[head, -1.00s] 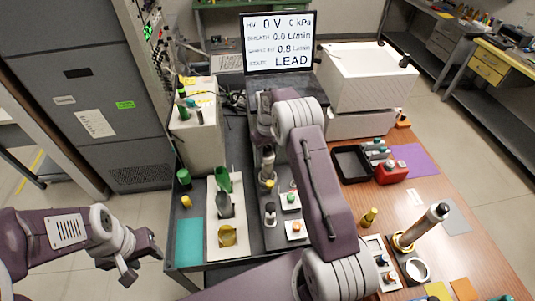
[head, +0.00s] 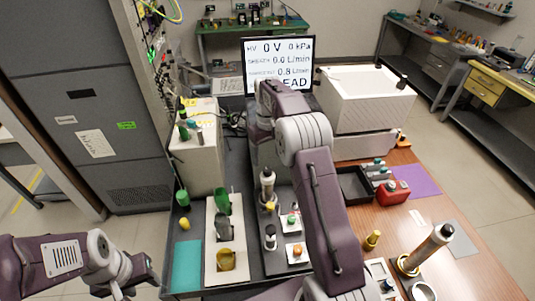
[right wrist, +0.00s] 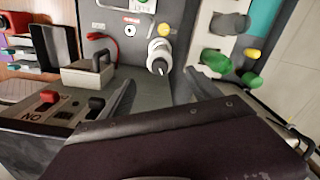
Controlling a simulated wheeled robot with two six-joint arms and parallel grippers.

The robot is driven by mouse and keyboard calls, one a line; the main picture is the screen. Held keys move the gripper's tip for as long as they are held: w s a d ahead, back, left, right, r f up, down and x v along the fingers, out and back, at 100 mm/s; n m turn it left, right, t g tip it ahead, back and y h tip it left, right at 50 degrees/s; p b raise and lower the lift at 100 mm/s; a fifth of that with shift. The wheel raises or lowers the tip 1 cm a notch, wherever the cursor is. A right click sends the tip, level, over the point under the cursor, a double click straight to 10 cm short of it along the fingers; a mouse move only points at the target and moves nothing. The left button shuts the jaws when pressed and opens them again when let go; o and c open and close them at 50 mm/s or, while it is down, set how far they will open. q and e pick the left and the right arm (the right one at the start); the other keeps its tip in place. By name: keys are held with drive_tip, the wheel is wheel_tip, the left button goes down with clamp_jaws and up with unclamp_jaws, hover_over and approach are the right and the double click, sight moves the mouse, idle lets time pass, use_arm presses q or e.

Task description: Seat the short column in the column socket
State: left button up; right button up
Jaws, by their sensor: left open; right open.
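A white and grey cylindrical column (head: 267,183) stands upright on the dark bench top; it also shows in the right wrist view (right wrist: 159,55). A taller metal column (head: 428,247) with a gold collar stands tilted in the picture at the right. I cannot tell for certain which is the short column, nor which fitting is the column socket. My right gripper's dark fingers (right wrist: 160,92) are apart and empty in the right wrist view, with the white column beyond them; my arm hides it in the head view. My left gripper (head: 143,277) is open and empty at lower left, off the bench.
A white tray (head: 211,247) with green, grey and yellow scoops lies left of the column. A black tray (head: 352,184) and a red case (head: 393,192) lie right of my right arm. A monitor (head: 279,68) stands behind. A grey box with switches (right wrist: 62,108) is near my right gripper.

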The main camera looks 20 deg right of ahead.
drive_tip(key=shift+r, duration=0.55)
drive_tip(key=shift+s+a, duration=0.3)
drive_tip(key=s+a+f+m+b, duration=0.1)
drive_tip(key=s+a+f, duration=0.3)
drive_tip(key=s, duration=0.8)
drive_tip(key=s+a+f+t+b, duration=0.1)
drive_tip(key=s+f, duration=0.4)
drive_tip(key=s, duration=0.7)
drive_tip(key=a+b, duration=0.1)
drive_tip(key=a, duration=0.1)
drive_tip(key=shift+s+a+m, duration=0.35)
drive_tip(key=shift+m, duration=0.05)
